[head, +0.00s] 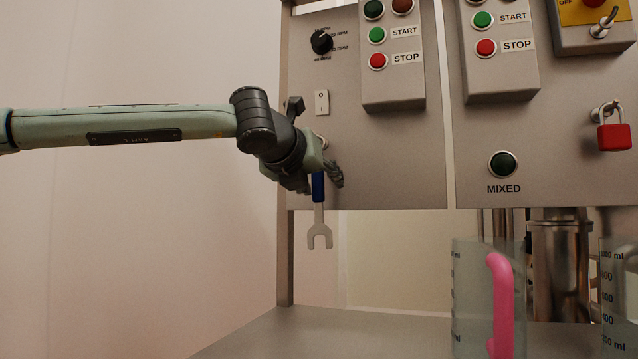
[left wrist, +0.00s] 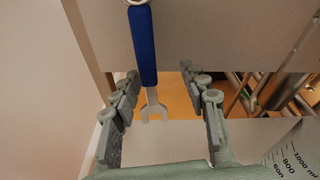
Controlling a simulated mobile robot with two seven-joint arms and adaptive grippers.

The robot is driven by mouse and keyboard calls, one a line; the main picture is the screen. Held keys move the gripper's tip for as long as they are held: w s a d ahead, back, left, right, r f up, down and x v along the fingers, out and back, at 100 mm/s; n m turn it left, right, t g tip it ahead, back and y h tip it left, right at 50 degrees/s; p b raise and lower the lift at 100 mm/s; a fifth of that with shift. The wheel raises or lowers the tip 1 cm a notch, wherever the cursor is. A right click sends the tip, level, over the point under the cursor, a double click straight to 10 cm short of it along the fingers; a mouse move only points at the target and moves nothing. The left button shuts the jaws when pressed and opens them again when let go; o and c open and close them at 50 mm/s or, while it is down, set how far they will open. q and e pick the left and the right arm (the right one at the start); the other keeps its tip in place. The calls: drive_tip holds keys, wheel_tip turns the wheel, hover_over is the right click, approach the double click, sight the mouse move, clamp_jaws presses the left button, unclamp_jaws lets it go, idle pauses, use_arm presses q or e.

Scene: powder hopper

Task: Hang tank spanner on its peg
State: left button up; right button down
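The tank spanner (head: 319,222) has a blue handle and a grey open-jaw end. It hangs upright, jaw down, at the lower left of the grey panel. In the left wrist view the spanner (left wrist: 145,50) has a metal ring at its top, cut by the picture's edge. Whether the ring is on the peg is not clear; the arm hides that part in the head view. My left gripper (head: 325,178) is at the handle. In the left wrist view my left gripper's fingers (left wrist: 163,92) are wide apart, with the spanner between them in the picture and neither finger visibly touching it. My right gripper is out of view.
The panel (head: 400,170) carries a black knob (head: 321,42), a white switch (head: 321,102) and start/stop boxes (head: 392,80). A red padlock (head: 614,136) hangs at right. A clear jug with a pink handle (head: 501,305) stands on the counter (head: 300,335). The left wall side is free.

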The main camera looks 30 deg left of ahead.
use_arm(q)
drive_tip(key=shift+s, duration=0.1)
drive_tip(key=v, duration=1.2)
